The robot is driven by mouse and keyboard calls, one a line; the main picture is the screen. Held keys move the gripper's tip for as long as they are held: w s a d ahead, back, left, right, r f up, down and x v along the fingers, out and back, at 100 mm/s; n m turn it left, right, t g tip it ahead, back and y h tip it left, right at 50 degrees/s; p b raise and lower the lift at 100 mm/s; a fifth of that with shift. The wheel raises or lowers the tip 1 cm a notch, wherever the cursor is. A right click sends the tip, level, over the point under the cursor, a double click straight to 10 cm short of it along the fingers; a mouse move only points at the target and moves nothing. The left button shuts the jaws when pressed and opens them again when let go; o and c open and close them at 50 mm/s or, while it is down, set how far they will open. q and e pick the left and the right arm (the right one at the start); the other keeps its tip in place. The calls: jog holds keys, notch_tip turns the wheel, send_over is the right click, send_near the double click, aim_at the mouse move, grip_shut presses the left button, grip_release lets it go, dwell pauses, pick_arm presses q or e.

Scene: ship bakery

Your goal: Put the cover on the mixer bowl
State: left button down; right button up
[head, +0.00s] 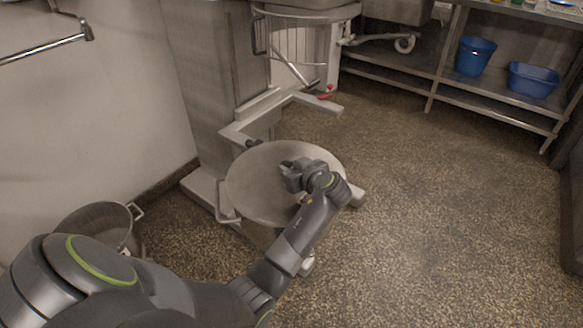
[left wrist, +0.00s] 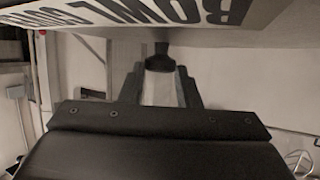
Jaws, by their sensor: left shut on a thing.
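The round grey cover (head: 258,183) lies flat at the mixer bowl, over its mouth in the head view. The bowl (head: 259,233) shows only as a strip of its side and a handle at the left. Whether the cover rests on the rim or hovers just above it, I cannot tell. My left gripper (head: 290,172) is over the cover's middle, shut on its dark knob (left wrist: 162,50). In the left wrist view, the cover (left wrist: 285,25) fills the top edge, with large dark lettering upside down. My right gripper is not in view.
The mixer's column (head: 212,90) and pale bowl arms (head: 285,103) stand behind the bowl. A metal pot (head: 97,218) stands at the lower left near the wall. A shelf rack with a blue bucket (head: 475,57) and blue basin (head: 533,80) is at the back right. The floor at right is clear.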

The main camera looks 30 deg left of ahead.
pick_arm(q)
jog(key=shift+f, duration=0.25)
dwell(0.3)
jog(key=c, duration=1)
grip_release()
jog(key=shift+f, duration=0.1)
